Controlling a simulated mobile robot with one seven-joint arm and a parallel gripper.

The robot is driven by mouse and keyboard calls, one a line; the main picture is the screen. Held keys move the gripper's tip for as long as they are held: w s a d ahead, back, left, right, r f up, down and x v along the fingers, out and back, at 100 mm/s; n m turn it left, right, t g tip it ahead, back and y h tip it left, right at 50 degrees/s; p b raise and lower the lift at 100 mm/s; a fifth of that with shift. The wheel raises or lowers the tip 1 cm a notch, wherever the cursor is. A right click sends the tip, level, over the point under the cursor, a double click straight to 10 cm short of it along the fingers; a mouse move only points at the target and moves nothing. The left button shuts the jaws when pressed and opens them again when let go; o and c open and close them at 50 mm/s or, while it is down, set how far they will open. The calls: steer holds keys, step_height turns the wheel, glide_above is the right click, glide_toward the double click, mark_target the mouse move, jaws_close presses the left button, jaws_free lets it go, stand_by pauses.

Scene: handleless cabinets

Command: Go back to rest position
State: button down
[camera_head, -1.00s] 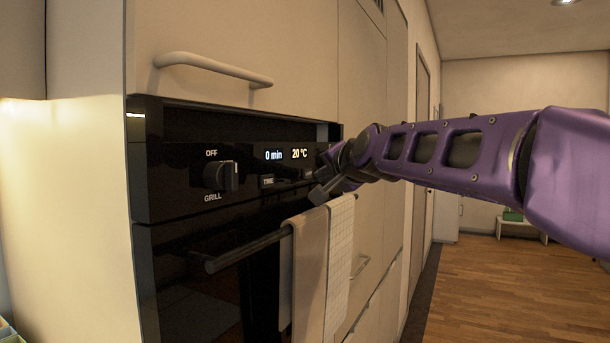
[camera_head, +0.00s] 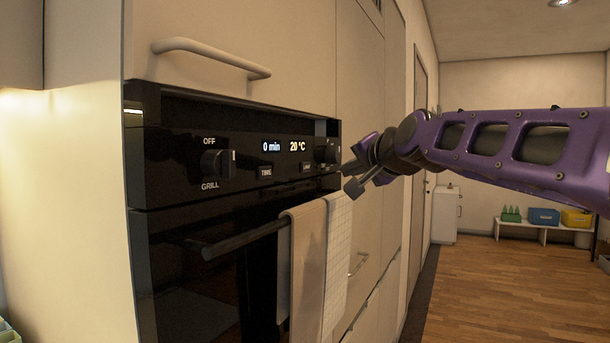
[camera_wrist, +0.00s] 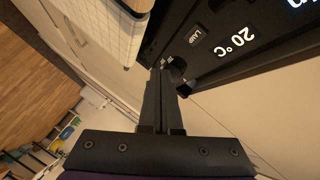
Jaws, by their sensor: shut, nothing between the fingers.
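My purple arm reaches in from the right in the head view. My gripper (camera_head: 350,180) is in front of the right end of the oven's control panel, near the right knob (camera_head: 327,151). In the wrist view my gripper (camera_wrist: 163,68) has its two dark fingers together, with nothing between them. The right knob (camera_wrist: 178,72) shows just beyond the fingertips there; I cannot tell whether they touch it. The black oven (camera_head: 180,270) has a left knob (camera_head: 217,163) between OFF and GRILL, and its display reads 0 min and 20 °C.
A beige towel (camera_head: 307,265) and a checked towel (camera_head: 337,240) hang on the oven handle (camera_head: 235,243), below my gripper. A cabinet handle (camera_head: 212,55) sticks out above. The wooden floor (camera_head: 500,290) at right is open; a low bench (camera_head: 540,230) stands far back.

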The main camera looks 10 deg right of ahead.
steer(key=s+a+f+n+g+h+p, duration=0.1)
steer(key=s+f+n+g+p, duration=0.2)
steer(key=s+f, duration=0.9)
steer(key=s+a+f+n+g+h+p, duration=0.1)
steer(key=s+f+n+g+h+p, duration=0.1)
steer(key=s+f+n+g, duration=0.4)
steer(key=s+f, duration=0.3)
steer(key=s, duration=0.3)
steer(key=s+f+p, duration=0.1)
steer(key=s+f, duration=0.1)
steer(key=s, duration=0.5)
steer(key=shift+s+f, duration=0.2)
steer(key=shift+f, duration=0.2)
